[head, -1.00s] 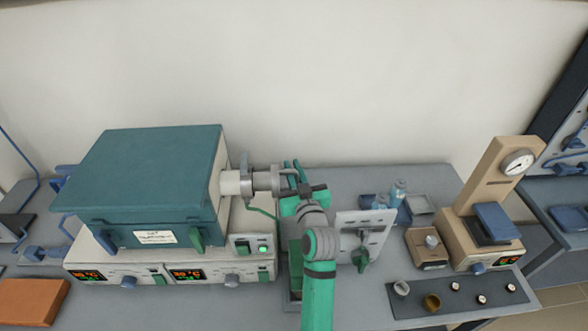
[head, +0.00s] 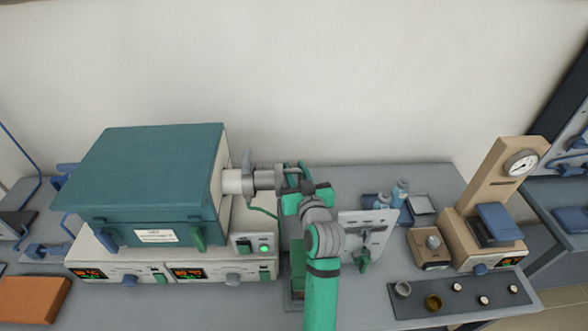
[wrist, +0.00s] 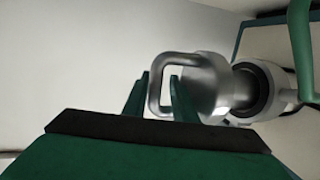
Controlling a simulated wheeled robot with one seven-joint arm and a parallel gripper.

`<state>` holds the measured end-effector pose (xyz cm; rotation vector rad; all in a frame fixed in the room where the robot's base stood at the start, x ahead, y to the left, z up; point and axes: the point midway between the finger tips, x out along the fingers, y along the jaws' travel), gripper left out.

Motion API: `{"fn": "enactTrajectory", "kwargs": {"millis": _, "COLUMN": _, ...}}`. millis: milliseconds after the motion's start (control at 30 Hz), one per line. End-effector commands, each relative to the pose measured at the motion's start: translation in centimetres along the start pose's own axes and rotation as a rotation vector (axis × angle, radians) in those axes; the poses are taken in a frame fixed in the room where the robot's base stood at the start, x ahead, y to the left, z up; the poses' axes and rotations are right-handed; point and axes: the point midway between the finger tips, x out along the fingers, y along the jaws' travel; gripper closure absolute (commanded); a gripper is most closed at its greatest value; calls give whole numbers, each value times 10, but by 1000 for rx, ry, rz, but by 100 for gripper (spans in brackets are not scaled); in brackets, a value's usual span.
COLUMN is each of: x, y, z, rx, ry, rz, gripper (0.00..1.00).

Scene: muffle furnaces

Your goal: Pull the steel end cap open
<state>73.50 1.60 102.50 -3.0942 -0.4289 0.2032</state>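The steel end cap (wrist: 203,86) is a round grey disc on the end of the furnace's tube, with a U-shaped steel handle (wrist: 156,88) on its face. In the head view the cap (head: 264,180) sits at the tube's right end, and its handle (head: 291,172) points right towards my gripper. My gripper (wrist: 159,76) has its two green fingers apart, with the handle's bar between them. The bar looks close to the left finger, and a gap shows towards the right one. In the head view my gripper (head: 297,168) is partly hidden by its own wrist.
The teal furnace (head: 150,185) stands left on a white control base (head: 208,272). A grey upright panel (head: 368,230) with a green-handled lever stands right of my arm. Small blue bottles (head: 400,190), a beige gauge stand (head: 490,235) and a dark mat (head: 460,306) lie farther right.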

Motion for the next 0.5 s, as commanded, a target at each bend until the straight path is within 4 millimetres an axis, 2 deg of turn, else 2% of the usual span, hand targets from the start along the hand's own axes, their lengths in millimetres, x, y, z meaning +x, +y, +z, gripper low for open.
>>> {"fn": "enactTrajectory", "kwargs": {"millis": 33, "x": -36, "y": -12, "z": -78, "rx": -36, "ry": 144, "rz": -3, "gripper": 69}}
{"fn": "enactTrajectory", "kwargs": {"millis": 100, "x": -47, "y": -14, "z": -88, "rx": -35, "ry": 144, "rz": -2, "gripper": 69}}
{"fn": "enactTrajectory", "kwargs": {"millis": 500, "x": -118, "y": -32, "z": -108, "rx": -35, "ry": 142, "rz": 0, "gripper": 69}}
